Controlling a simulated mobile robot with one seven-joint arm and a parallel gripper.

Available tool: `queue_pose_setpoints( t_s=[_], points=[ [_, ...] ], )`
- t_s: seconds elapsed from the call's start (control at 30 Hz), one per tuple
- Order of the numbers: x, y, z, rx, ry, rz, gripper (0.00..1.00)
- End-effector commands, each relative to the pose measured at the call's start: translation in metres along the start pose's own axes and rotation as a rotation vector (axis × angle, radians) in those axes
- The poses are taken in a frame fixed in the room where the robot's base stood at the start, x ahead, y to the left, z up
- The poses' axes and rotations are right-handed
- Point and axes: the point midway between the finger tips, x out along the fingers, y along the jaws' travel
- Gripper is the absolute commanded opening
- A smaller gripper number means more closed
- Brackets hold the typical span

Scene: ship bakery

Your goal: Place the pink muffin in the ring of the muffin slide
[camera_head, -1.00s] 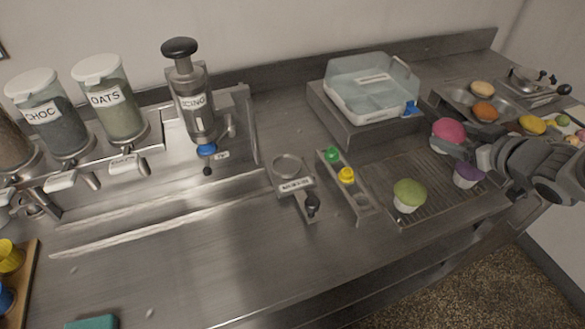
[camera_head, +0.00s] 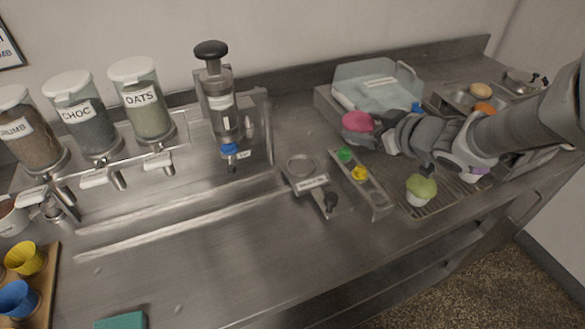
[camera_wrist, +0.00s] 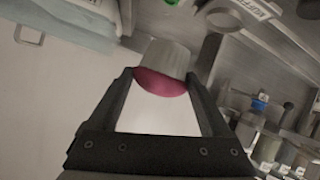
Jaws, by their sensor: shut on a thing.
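The pink muffin (camera_head: 357,121) is held up in the head view, in front of the clear box. My gripper (camera_head: 376,128) is shut on it from the right. In the wrist view the muffin's pink top (camera_wrist: 162,84) is between the fingers and its pale cup (camera_wrist: 166,57) points away from my gripper. The muffin slide (camera_head: 325,196) lies on the counter, left of and nearer than the muffin. Its ring (camera_head: 301,157) looks empty. The ring also shows in the wrist view (camera_wrist: 206,52), right of the muffin and apart from it.
A holder with green (camera_head: 345,154) and yellow (camera_head: 359,173) knobs stands right of the slide. A green muffin (camera_head: 421,189) sits on the grated tray. The clear box (camera_head: 385,90) stands behind. The icing dispenser (camera_head: 222,115) is behind and left of the slide.

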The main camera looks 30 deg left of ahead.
Motion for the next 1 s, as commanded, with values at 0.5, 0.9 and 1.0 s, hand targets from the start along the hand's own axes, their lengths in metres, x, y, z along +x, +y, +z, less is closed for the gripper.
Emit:
queue_pose_setpoints(
  t_s=[0.5, 0.9, 1.0],
  points=[
    [0.078, -0.081, 0.005, -0.004, 0.001, -0.008, 0.51],
    [0.101, -0.102, 0.010, -0.001, 0.000, -0.003, 0.51],
    [0.108, -0.106, 0.025, -0.001, -0.003, -0.004, 0.51]
  ],
)
